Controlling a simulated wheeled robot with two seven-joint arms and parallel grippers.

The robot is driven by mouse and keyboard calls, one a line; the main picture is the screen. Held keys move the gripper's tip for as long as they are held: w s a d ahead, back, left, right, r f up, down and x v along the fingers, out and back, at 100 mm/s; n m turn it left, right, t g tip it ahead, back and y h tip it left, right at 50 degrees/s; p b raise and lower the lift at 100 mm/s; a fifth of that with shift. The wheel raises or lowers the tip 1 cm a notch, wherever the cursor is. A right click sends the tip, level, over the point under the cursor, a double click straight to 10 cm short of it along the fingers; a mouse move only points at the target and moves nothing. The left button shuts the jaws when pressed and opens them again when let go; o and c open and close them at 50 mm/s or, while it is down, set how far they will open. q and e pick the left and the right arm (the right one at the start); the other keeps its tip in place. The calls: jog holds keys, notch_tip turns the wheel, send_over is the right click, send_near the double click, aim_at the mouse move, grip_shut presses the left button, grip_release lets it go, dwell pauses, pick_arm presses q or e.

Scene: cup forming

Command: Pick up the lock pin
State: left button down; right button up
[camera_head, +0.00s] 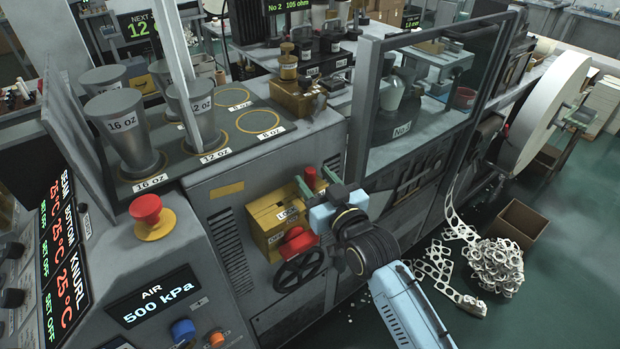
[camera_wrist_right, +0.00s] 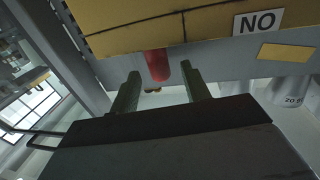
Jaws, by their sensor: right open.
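A red cylinder, which I take to be the lock pin (camera_head: 310,177), stands at the top of a yellow block (camera_head: 268,215) on the front of the grey machine. In the right wrist view the red pin (camera_wrist_right: 157,64) shows at the edge of a yellow part, in line with the gap between my fingertips. My right gripper (camera_head: 317,181) is open, with its green fingers on either side of the pin in the head view. It also shows open in the wrist view (camera_wrist_right: 161,74). I cannot tell whether a finger touches the pin. My left gripper is not in view.
A red emergency button (camera_head: 147,209) is on the console at left. A glass guard (camera_head: 418,95) stands behind my right arm. An open carton (camera_head: 519,222) is on the floor.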

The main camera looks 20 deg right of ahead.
jog(key=shift+w+a+f, duration=0.1)
jog(key=shift+w+a, duration=0.05)
jog(key=shift+w, duration=0.55)
jog(key=shift+w+a, duration=0.15)
jog(key=shift+w, duration=0.55)
jog(key=shift+c, duration=0.2)
grip_shut()
